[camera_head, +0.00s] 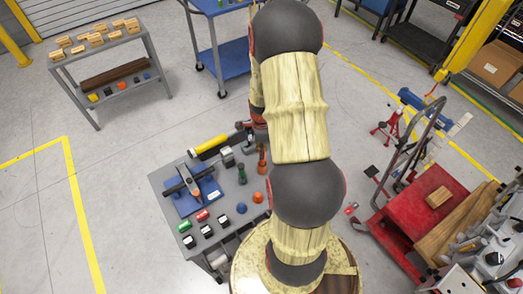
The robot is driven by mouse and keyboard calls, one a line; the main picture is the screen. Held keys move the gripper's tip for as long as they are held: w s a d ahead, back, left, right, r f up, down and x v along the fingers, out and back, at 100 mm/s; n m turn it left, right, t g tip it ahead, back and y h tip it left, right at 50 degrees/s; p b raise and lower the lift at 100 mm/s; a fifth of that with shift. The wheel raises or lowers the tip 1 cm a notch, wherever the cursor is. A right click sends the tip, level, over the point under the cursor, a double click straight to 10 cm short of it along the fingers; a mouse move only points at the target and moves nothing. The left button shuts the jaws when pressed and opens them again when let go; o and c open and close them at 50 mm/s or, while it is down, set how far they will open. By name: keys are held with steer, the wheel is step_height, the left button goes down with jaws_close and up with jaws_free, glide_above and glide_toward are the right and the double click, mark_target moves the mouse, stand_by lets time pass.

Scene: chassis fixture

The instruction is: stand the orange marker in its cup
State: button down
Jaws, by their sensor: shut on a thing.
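My gripper (254,133) is over the back right part of the grey cart, largely hidden by my own arm. It is shut on a slim orange thing (262,157), which looks like the orange marker and points down roughly upright below the fingers. Whether its lower end touches anything cannot be told. A small orange round piece (258,197) stands on the cart top nearer the front. I cannot make out which piece is the marker's cup.
The grey cart (160,176) carries a blue mat (183,206) with a dark tool, a yellow-black cylinder (209,145), a blue piece (241,207), a green piece (242,176) and several small blocks at the front left. A red trolley (410,215) stands right. Floor left is clear.

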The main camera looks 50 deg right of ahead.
steer(key=shift+f+b, duration=0.55)
steer(key=shift+f, duration=0.45)
steer(key=c, duration=1.6)
jaws_free()
steer(key=shift+r, duration=0.15)
step_height(320, 180, up, 9)
steer(key=p, duration=0.6)
